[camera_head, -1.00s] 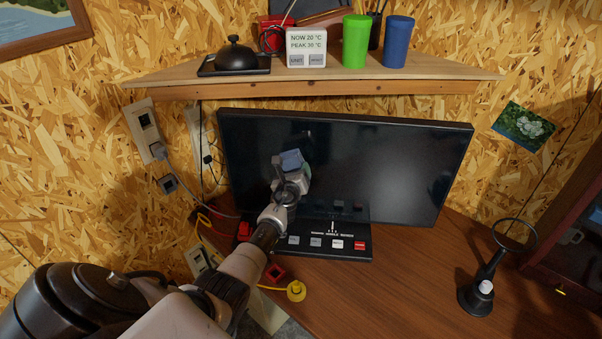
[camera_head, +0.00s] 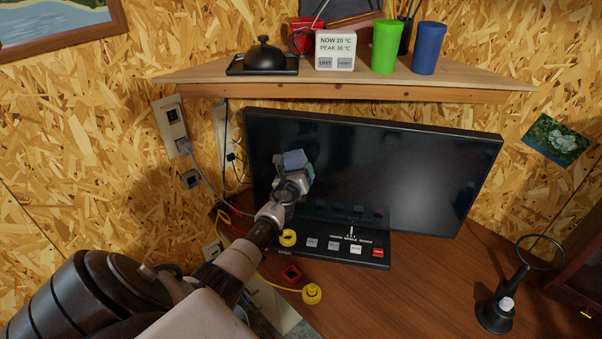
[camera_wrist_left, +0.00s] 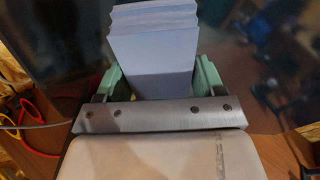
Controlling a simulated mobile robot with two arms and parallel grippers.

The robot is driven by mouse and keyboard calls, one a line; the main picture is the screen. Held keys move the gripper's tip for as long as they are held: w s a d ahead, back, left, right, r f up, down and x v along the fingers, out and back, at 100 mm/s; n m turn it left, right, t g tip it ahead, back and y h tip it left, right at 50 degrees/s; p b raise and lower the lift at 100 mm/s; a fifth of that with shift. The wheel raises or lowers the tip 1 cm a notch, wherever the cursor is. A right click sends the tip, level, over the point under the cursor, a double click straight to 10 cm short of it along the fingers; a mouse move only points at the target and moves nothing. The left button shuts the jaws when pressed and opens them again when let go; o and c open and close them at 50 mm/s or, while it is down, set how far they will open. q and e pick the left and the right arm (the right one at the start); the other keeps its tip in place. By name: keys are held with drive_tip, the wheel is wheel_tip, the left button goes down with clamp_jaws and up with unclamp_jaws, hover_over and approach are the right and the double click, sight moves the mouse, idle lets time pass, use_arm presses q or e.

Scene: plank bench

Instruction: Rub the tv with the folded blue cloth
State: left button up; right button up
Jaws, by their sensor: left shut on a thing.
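The tv (camera_head: 400,165) is a wide dark flat screen standing on the desk under the shelf. My left gripper (camera_head: 296,168) is in front of the screen's left part, shut on the folded blue cloth (camera_head: 294,158). In the left wrist view the cloth (camera_wrist_left: 152,45) stands out in layered folds between the green fingers of my gripper (camera_wrist_left: 160,80), with the dark screen behind it. I cannot tell whether the cloth touches the screen. My right gripper is not in view.
A button panel (camera_head: 320,247) lies before the tv. A yellow plug (camera_head: 312,293) and a magnifier on a stand (camera_head: 498,310) are on the desk. The shelf (camera_head: 340,92) above holds a bell (camera_head: 265,56), a display box and green and blue cups. Cables hang at left.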

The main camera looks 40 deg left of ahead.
use_arm(q)
drive_tip(key=shift+d, duration=0.1)
drive_tip(key=p+v, duration=0.2)
drive_tip(key=v, duration=0.4)
drive_tip(key=shift+d+f+p, duration=0.15)
drive_tip(key=shift+f+p, duration=0.15)
drive_tip(key=shift+p, duration=0.05)
drive_tip(key=v, duration=0.3)
drive_tip(key=shift+w+d+f+p, duration=0.1)
drive_tip(key=shift+p, duration=0.3)
